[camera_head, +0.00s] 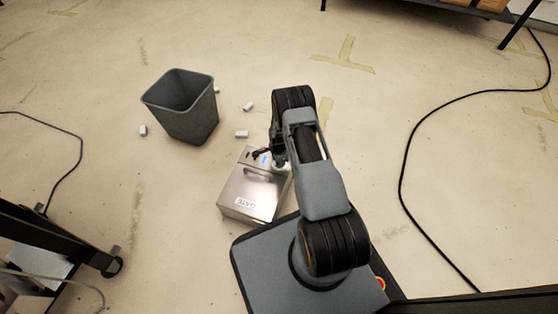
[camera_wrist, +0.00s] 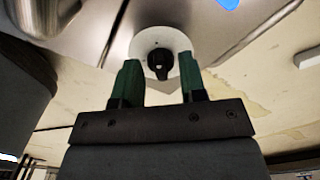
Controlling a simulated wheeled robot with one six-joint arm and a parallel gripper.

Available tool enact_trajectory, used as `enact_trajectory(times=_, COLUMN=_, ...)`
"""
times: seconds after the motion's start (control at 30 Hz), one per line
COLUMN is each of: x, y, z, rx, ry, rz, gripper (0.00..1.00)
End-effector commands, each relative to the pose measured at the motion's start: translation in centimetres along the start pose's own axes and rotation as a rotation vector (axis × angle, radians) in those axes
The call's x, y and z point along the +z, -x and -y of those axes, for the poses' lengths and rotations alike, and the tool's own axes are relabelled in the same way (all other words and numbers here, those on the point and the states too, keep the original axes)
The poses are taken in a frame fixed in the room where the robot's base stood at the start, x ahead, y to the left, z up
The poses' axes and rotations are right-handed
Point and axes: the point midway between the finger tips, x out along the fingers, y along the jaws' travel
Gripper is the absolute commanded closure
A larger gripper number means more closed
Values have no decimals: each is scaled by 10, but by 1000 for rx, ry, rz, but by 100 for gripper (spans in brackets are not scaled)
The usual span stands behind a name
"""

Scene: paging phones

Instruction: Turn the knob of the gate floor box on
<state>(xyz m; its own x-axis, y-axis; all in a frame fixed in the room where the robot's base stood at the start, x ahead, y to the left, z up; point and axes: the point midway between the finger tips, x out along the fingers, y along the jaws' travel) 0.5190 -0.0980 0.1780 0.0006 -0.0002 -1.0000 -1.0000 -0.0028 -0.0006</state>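The gate floor box (camera_head: 252,196) is a brushed metal box on the floor, with a white label reading GATE, in front of my base in the head view. Its metal face (camera_wrist: 90,28) fills the top of the wrist view. A black knob (camera_wrist: 160,63) on a round white plate (camera_wrist: 178,40) shows there. My gripper (camera_wrist: 161,80) is open, with one green finger on each side of the knob in the picture. I cannot tell whether the fingers touch it. In the head view my arm mostly hides the gripper and knob.
A grey bin (camera_head: 182,108) stands behind the box to the left, with several small white pieces on the floor around it. A black cable (camera_head: 405,165) curves along the floor at right. A dark wheeled stand (camera_head: 60,240) is at lower left.

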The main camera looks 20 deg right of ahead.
Motion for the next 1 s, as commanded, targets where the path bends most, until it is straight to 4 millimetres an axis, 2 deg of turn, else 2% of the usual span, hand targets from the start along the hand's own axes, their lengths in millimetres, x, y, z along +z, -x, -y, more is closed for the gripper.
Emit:
enact_trajectory(times=0.13, x=0, y=3, z=0, rx=0, ry=1, rz=0, gripper=62)
enact_trajectory(times=0.23, x=0, y=13, z=0, rx=0, ry=1, rz=0, gripper=62)
enact_trajectory(times=0.7, x=-1, y=105, z=0, rx=-2, ry=-1, rz=0, gripper=62)
enact_trajectory(times=1.0, x=-1, y=135, z=0, rx=0, ry=-1, rz=0, gripper=62)
